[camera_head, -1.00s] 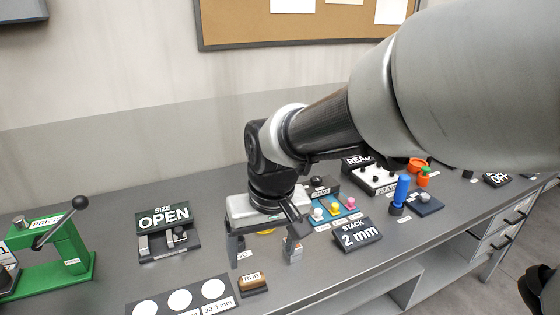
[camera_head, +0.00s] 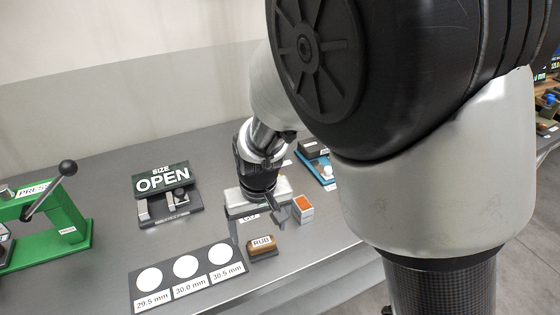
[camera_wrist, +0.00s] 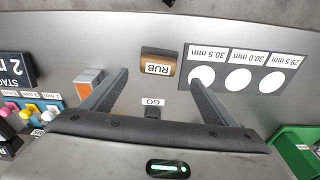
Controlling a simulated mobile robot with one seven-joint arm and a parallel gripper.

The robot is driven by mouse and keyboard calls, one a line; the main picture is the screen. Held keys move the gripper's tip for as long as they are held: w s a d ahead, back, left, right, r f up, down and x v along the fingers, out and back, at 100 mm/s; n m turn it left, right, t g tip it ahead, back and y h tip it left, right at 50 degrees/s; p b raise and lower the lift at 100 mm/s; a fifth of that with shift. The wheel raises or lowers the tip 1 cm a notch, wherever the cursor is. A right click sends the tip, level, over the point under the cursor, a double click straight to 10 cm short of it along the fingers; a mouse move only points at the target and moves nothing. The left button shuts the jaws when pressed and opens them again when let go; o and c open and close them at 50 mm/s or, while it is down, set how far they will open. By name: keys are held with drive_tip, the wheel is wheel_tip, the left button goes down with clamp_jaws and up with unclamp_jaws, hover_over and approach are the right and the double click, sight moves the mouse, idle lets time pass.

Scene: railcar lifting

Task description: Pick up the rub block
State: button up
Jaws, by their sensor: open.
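The rub block (camera_head: 262,248) is a small block with a tan-brown top, a dark base and a white RUB label. It lies on the grey bench beside the size card. In the wrist view the rub block (camera_wrist: 158,66) shows upside down, just beyond and between my fingertips. My gripper (camera_head: 256,222) is open and empty above the bench, behind the block in the head view. Its two fingers (camera_wrist: 158,78) point toward the block and look apart from it.
The size card (camera_head: 187,275) with white circles lies left of the block. A small orange-and-white box (camera_head: 303,208) stands right of my gripper. The OPEN size stand (camera_head: 165,192) and green press (camera_head: 50,235) are farther left. The bench's front edge is close to the block.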

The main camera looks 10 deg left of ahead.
sight(261, 242)
drive_tip(key=shift+w+f, duration=0.1)
drive_tip(key=shift+f, duration=0.65)
wheel_tip(261, 242, down, 4)
drive_tip(key=shift+w+d+f+b, duration=0.1)
drive_tip(key=shift+d+f+b, duration=0.1)
drive_tip(key=shift+b, duration=0.25)
drive_tip(key=shift+w+a+f, duration=0.1)
drive_tip(key=shift+f, duration=0.3)
drive_tip(key=c, duration=1.2)
drive_tip(key=shift+o, duration=0.2)
wheel_tip(261, 242, up, 10)
drive_tip(key=shift+r+p, duration=0.1)
drive_tip(key=shift+p, duration=0.7)
drive_tip(key=o, duration=0.5)
drive_tip(key=c, duration=0.3)
drive_tip(key=shift+w, duration=0.1)
drive_tip(key=shift+c, duration=0.3)
